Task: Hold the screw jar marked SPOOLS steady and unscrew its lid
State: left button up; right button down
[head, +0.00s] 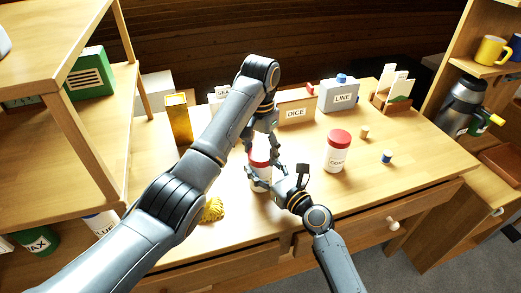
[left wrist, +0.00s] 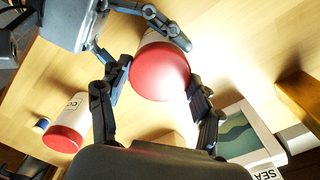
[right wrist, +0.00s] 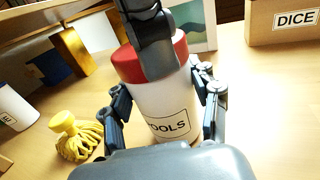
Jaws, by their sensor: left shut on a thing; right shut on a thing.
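The SPOOLS jar (right wrist: 162,108) is white with a red lid (left wrist: 160,72) and stands upright on the table; its label shows partly in the right wrist view as "OOLS". In the head view the lid (head: 259,158) is partly hidden by my arms. My left gripper (left wrist: 158,74) comes from above and is shut on the lid, one finger at each side. My right gripper (right wrist: 165,95) is shut around the white body, below the lid. The lid sits on top of the jar; I cannot tell whether it has turned.
Another red-lidded white jar (head: 337,152) stands to the right, with small spools (head: 386,157) near it. A yellow tassel-like thing (right wrist: 75,140) lies at the left. A DICE box (head: 296,108) and a LINE container (head: 340,95) stand behind.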

pick_arm(q)
jog(key=n, duration=1.4)
jog(key=shift+n, duration=0.4)
jog(key=o, duration=1.3)
jog(key=shift+c, duration=0.2)
jog(key=shift+r, duration=0.1)
jog(key=shift+c, duration=0.4)
